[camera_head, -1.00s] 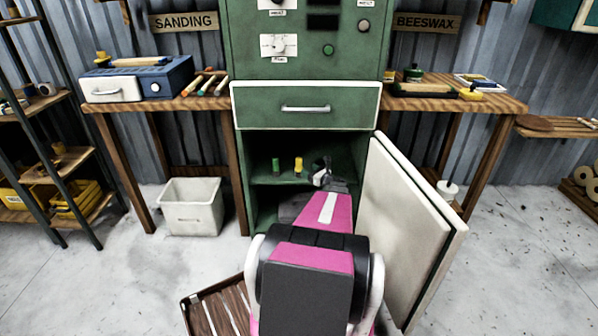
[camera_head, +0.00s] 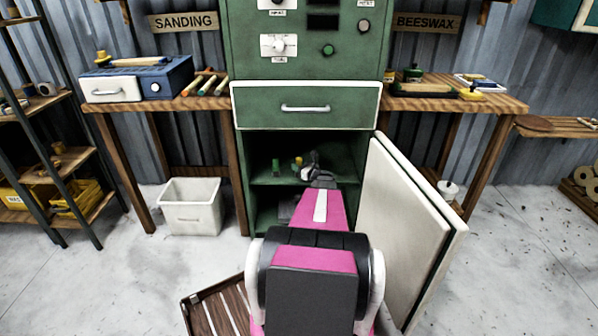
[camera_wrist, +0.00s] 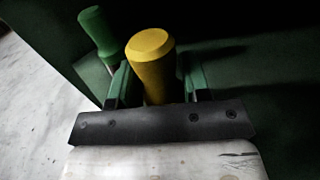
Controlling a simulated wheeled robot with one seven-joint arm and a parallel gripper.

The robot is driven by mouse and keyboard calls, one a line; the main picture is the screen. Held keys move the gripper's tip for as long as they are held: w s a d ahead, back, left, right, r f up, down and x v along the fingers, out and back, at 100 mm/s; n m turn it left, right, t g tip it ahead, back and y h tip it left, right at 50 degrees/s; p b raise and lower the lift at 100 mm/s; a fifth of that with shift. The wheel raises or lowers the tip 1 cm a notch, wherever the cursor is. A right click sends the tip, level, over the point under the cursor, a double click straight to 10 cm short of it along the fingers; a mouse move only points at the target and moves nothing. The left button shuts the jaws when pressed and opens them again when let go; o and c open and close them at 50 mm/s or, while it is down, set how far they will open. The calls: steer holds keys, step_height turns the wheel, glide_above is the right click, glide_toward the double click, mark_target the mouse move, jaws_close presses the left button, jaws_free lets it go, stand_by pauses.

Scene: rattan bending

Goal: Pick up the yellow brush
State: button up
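The yellow brush (camera_head: 298,161) stands on the shelf inside the open green cabinet, with mostly its yellow handle showing. In the wrist view its thick yellow handle (camera_wrist: 152,62) rises between the two finger pads of my gripper (camera_wrist: 160,85). My gripper is open, with one finger on each side of the handle; a dark gap shows on the right. Whether the left finger touches it is hard to tell. The brush's lower end is hidden behind the gripper's dark bar. In the head view my gripper (camera_head: 305,162) is inside the cabinet, partly covering the brush.
A green-handled tool (camera_head: 276,166) stands left of the brush; it also shows in the wrist view (camera_wrist: 95,30). The cabinet's white door (camera_head: 405,225) stands open to the right of my arm. A closed drawer (camera_head: 305,107) is above the opening. A white bin (camera_head: 190,207) is on the floor left.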

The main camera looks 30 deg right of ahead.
mark_target(299, 159)
steer(key=c, duration=0.3)
steer(key=shift+c, duration=0.2)
steer(key=shift+r, duration=0.15)
steer(key=shift+r, duration=0.45)
steer(key=r, duration=0.3)
steer(key=shift+s+a+r, duration=0.3)
steer(key=shift+s+a, duration=0.05)
steer(key=s+a+r, duration=0.6)
steer(key=s+a, duration=0.1)
steer(key=a, duration=0.1)
